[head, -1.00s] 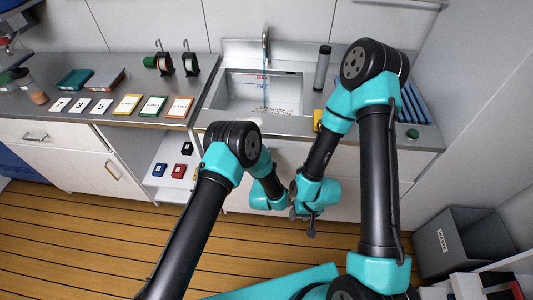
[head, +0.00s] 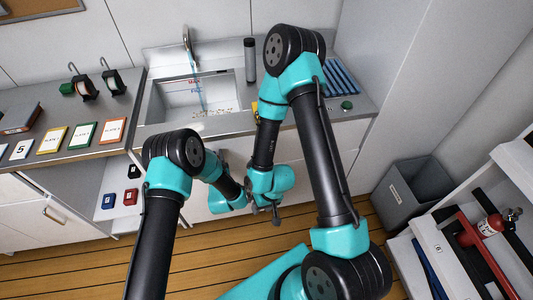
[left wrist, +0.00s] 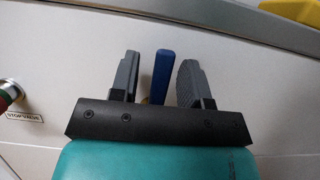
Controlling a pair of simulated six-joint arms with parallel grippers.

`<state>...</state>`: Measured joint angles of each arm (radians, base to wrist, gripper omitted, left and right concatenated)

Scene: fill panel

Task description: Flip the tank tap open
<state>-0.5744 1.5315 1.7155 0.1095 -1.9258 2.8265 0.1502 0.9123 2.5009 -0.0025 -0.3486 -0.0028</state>
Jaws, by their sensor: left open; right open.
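In the left wrist view my left gripper (left wrist: 159,66) is open, with its two grey fingers apart. A blue lever-like piece (left wrist: 160,75), perhaps the tap handle, shows in the gap between the fingers; I cannot tell whether they touch it. In the head view the left gripper is hidden or too small to make out, low in front of the sink cabinet. My right gripper (head: 274,214) is open and empty in front of the same cabinet. The sink tank (head: 165,97), with MAX and FILL marks, sits above under a metal faucet (head: 188,45).
A dark cylinder (head: 250,60) and blue bars (head: 340,78) stand on the counter.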

